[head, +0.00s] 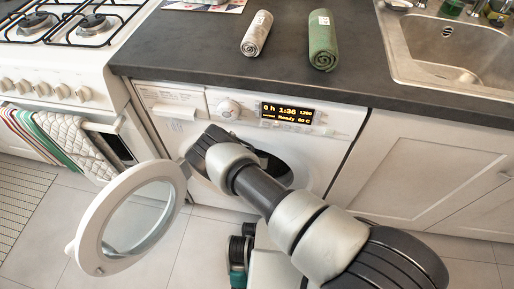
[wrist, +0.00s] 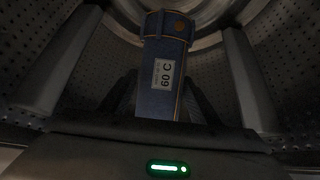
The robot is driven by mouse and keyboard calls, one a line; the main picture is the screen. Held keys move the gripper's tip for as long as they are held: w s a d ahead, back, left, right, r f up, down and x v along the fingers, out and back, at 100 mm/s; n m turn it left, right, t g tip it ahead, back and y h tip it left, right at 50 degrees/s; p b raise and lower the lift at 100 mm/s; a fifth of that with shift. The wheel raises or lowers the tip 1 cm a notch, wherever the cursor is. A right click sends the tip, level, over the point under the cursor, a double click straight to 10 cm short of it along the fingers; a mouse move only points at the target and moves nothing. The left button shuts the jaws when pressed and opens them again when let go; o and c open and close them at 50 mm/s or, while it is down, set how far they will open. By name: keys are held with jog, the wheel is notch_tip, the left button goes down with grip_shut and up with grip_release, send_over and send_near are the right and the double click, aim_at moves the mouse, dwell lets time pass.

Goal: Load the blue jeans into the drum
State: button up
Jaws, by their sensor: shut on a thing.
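The blue jeans (wrist: 163,98) are a rolled bundle with a white "60 C" label, seen inside the drum in the wrist view. My gripper (wrist: 165,110) is shut on the jeans, with its dark fingers on either side of them. The perforated metal drum (wrist: 55,75) surrounds the gripper and the jeans. In the head view, my arm reaches to the front of the washer (head: 325,162), and the gripper and jeans are hidden there. The round washer door (head: 95,235) stands open to the left.
A grey roll (head: 256,34) and a green roll (head: 322,42) lie on the dark counter (head: 190,45). A stove (head: 60,60) is at the left and a sink (head: 450,50) at the right. The open door bounds the arm's left side.

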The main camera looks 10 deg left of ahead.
jog(key=o, duration=1.6)
jog(key=shift+o, duration=0.2)
jog(key=shift+s, duration=0.1)
jog(key=shift+s+r+p, duration=0.3)
jog(key=shift+s+r, duration=0.05)
jog(key=p+v, duration=0.2)
jog(key=v, duration=0.3)
jog(key=s+p, duration=0.2)
jog(key=s, duration=0.9)
jog(key=shift+a+f, duration=0.3)
jog(key=shift+a, duration=0.15)
jog(key=shift+s, duration=0.1)
